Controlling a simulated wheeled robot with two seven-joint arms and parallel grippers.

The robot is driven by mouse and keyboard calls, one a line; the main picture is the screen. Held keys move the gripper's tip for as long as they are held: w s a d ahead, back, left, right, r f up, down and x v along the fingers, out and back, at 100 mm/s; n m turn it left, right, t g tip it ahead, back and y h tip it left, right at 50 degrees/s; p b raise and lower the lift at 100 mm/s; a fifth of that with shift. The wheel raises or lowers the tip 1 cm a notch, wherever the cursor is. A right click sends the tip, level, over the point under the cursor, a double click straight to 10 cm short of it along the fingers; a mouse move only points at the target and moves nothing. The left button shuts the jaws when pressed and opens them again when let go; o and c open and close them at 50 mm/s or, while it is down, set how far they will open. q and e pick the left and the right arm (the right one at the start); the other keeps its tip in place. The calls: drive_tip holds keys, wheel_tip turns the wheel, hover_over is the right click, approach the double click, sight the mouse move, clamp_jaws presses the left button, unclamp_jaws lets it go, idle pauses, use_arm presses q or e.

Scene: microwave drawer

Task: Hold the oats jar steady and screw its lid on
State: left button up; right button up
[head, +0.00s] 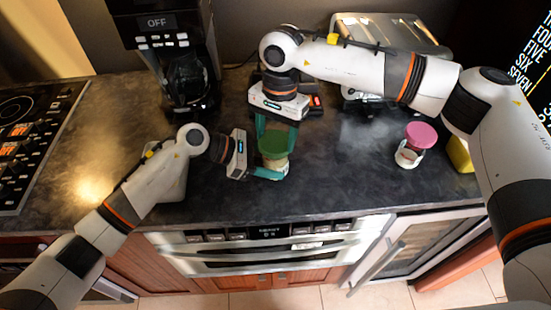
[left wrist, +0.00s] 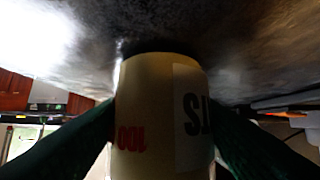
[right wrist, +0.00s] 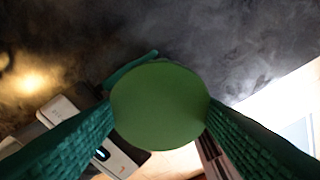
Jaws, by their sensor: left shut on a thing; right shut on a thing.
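The oats jar (head: 276,165) stands on the dark counter, a cream cylinder with a label. In the left wrist view the jar (left wrist: 150,110) fills the middle, with part of its lettering visible. My left gripper (head: 270,172) is shut on the jar's body from the left, low near the counter. The green lid (head: 273,145) is on top of the jar. My right gripper (head: 274,134) comes from above and behind and is shut on the lid. In the right wrist view the round lid (right wrist: 160,105) sits between both fingers. Whether the lid's thread is engaged cannot be told.
A pink-lidded jar (head: 421,135) stands to the right, with a yellow item (head: 460,154) beyond it. A coffee maker (head: 180,70) stands at the back left, a metal toaster-like appliance (head: 390,35) at the back right. A cooktop (head: 35,135) is at the far left.

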drive_tip(key=m, duration=0.4)
drive_tip(key=m+t, duration=0.1)
drive_tip(key=m, duration=0.3)
drive_tip(key=shift+y, duration=0.3)
drive_tip(key=m, duration=0.4)
drive_tip(key=m+t, duration=0.1)
drive_tip(key=m, duration=0.3)
drive_tip(key=shift+w+r, duration=0.1)
drive_tip(key=shift+w, duration=0.05)
drive_tip(key=o, duration=1)
